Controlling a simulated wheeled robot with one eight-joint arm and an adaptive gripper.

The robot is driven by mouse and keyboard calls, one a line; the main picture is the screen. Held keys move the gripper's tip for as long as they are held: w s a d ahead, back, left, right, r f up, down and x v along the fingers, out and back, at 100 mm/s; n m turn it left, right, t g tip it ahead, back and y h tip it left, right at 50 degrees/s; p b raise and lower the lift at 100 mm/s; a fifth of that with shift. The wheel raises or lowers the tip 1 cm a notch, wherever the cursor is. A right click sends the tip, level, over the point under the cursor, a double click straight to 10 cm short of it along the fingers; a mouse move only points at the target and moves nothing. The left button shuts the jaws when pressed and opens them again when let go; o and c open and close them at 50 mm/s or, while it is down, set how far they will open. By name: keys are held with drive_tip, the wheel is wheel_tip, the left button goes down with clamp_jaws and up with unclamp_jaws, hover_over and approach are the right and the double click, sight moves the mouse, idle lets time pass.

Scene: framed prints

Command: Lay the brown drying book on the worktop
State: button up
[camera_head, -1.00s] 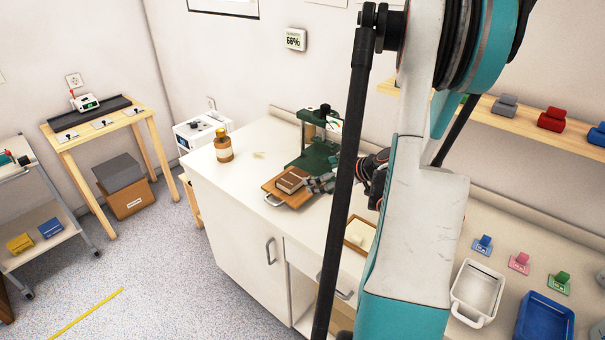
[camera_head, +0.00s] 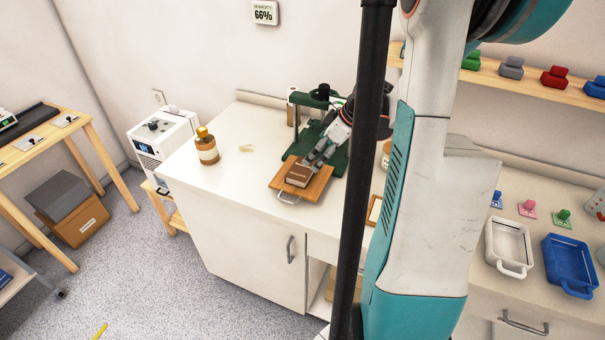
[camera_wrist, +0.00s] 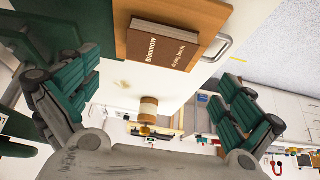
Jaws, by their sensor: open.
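The brown book (camera_head: 298,175) lies flat on a wooden board (camera_head: 319,188) with a metal handle, on the white worktop (camera_head: 240,190). In the wrist view the book (camera_wrist: 162,46) shows its title text, part of which reads "drying book", and the board (camera_wrist: 213,14) shows around it. My gripper (camera_head: 314,163) is open, at the far right side of the book in the head view. In the wrist view its green-padded fingers (camera_wrist: 155,95) are spread wide with nothing held between them. Whether a finger touches the book cannot be told.
A green press (camera_head: 322,98) stands just behind the board. A brown bottle (camera_head: 207,149) stands to the left on the worktop, with clear surface around it. My arm and a dark pole hide part of the worktop to the right. A white tray (camera_head: 508,245) and blue tray (camera_head: 569,265) lie farther right.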

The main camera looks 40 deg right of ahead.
sight(303, 169)
drive_tip(key=b+x, duration=0.3)
drive_tip(key=x, duration=0.6)
drive_tip(key=shift+f+b, duration=0.1)
drive_tip(key=shift+b, duration=0.2)
drive_tip(key=c, duration=1.2)
